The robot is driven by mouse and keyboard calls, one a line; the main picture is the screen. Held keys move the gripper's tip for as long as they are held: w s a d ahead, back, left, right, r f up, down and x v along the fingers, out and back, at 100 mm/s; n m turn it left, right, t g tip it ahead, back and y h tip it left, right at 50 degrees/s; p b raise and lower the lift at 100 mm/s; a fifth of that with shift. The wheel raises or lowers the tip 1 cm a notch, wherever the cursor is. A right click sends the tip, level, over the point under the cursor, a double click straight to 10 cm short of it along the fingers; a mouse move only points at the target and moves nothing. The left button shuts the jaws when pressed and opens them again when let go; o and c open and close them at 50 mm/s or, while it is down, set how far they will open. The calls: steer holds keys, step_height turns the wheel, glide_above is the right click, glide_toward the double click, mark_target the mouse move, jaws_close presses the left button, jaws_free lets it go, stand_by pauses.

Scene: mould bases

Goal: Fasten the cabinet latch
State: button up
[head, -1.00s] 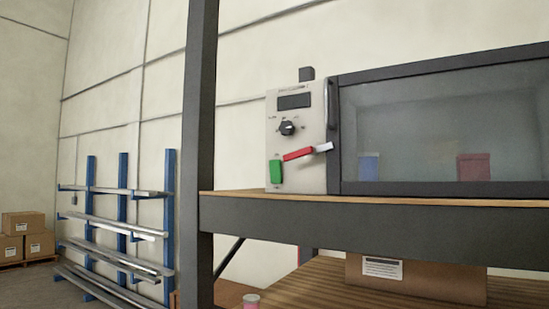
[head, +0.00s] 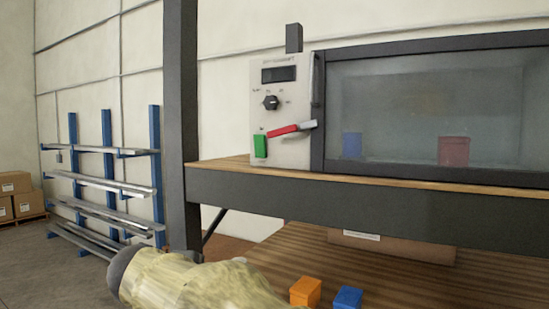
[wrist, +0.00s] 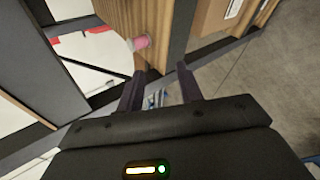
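The cabinet (head: 430,48) has a dark-framed glass front and stands on the upper shelf in the head view. At its left side is a light panel (head: 292,88) with a display and a black knob. Low on the panel is the latch lever (head: 284,131), red with a pale grey end pointing right and slightly up towards the door frame. A green block (head: 260,146) sits at its left end. My gripper (wrist: 160,88) shows in the wrist view, its two dark fingers apart with nothing between them. It is away from the latch.
A dark post (head: 177,120) stands left of the cabinet. The lower wooden shelf holds an orange block (head: 305,291), a blue block (head: 347,297) and a cardboard box (head: 400,248). A pink-topped item (wrist: 139,43) shows in the wrist view. A blue rack (head: 107,170) stands behind left.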

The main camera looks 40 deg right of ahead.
mark_target(276, 133)
steer(key=s+d+r+h+p, duration=0.1)
steer(key=r+h, duration=0.1)
steer(key=r, duration=0.8)
steer(key=s+d+r+m+h+p, duration=0.1)
steer(key=s+r+h, duration=0.1)
steer(key=r, duration=0.8)
steer(key=s+d+r+h+p, duration=0.1)
steer(key=r+h, duration=0.3)
steer(key=r, duration=0.6)
steer(key=shift+s+d+m, duration=0.3)
steer(key=shift+s, duration=0.45)
steer(key=shift+r, duration=0.1)
steer(key=shift+d, duration=0.1)
steer(key=p+x, duration=0.2)
steer(key=x, duration=0.3)
steer(key=p+x, duration=0.3)
steer(key=x, duration=0.3)
steer(key=p+x, duration=0.2)
steer(key=x, duration=0.3)
steer(key=shift+w+d+r+p, duration=0.25)
steer(key=shift+w+r+p, duration=0.05)
steer(key=shift+w+r, duration=0.1)
steer(key=shift+d+f, duration=0.15)
steer(key=shift+d, duration=0.15)
